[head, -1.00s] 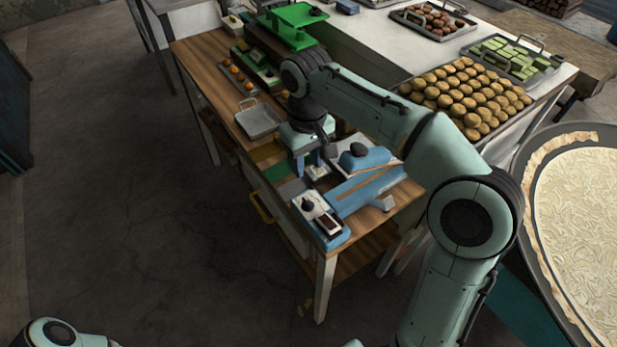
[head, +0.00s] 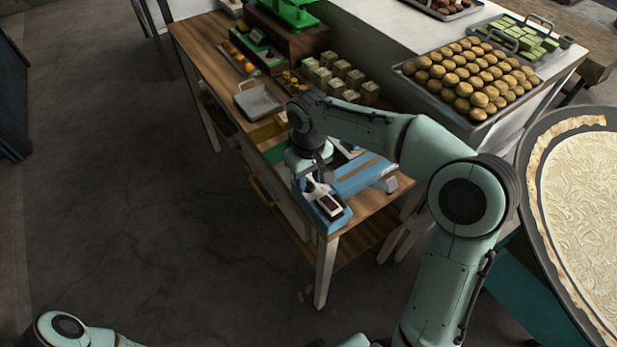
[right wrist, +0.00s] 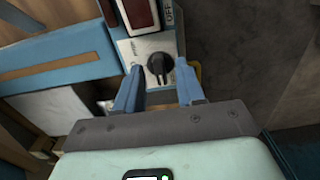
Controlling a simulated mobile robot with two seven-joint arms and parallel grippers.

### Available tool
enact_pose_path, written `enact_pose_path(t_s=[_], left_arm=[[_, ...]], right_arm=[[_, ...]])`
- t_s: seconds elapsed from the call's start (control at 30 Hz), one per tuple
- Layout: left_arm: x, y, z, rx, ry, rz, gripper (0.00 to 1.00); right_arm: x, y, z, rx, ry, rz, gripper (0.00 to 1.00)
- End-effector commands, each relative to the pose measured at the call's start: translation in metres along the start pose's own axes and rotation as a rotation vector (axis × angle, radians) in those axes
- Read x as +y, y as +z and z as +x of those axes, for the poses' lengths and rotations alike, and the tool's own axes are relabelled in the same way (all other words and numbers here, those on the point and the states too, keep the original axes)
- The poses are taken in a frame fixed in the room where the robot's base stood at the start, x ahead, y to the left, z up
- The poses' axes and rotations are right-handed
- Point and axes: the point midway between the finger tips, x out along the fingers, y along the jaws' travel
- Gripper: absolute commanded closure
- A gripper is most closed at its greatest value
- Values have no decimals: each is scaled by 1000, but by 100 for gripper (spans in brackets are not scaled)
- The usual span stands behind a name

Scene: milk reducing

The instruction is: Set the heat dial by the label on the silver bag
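The heat dial (right wrist: 160,66) is a black knob on a white panel (right wrist: 133,48) in the right wrist view, below a dark red switch (right wrist: 140,14). My right gripper (right wrist: 159,68) is open, with its blue fingers on either side of the dial; I cannot tell whether they touch it. In the head view this gripper (head: 312,178) is over the back end of the blue control box (head: 345,217) and hides the dial. I cannot make out the silver bag or its label. My left gripper is out of view; only part of its arm shows at lower left.
The box sits at the near corner of a wooden table (head: 205,38). A blue sealer-like device (head: 362,175) is beside it. Several cube-shaped packs (head: 355,78) and an empty metal tray (head: 259,102) are farther back. A large pan (head: 532,205) is at right.

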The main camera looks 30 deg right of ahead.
Motion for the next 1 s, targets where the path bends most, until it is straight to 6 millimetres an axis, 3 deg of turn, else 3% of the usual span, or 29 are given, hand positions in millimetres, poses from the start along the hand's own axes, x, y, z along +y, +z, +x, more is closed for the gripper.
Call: enact_pose_path(t_s=[0.23, 0.27, 0.37, 0.77, 1.0], left_arm=[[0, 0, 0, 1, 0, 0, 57], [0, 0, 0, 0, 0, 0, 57], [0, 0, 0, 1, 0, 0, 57], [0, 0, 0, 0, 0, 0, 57], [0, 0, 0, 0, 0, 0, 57]], right_arm=[[0, 0, 1, 0, 0, 0, 62], [0, 0, 1, 0, 0, 0, 68], [0, 0, 1, 0, 0, 0, 100], [0, 0, 0, 0, 0, 34, 100], [-1, 0, 0, -1, 0, 167, 100]])
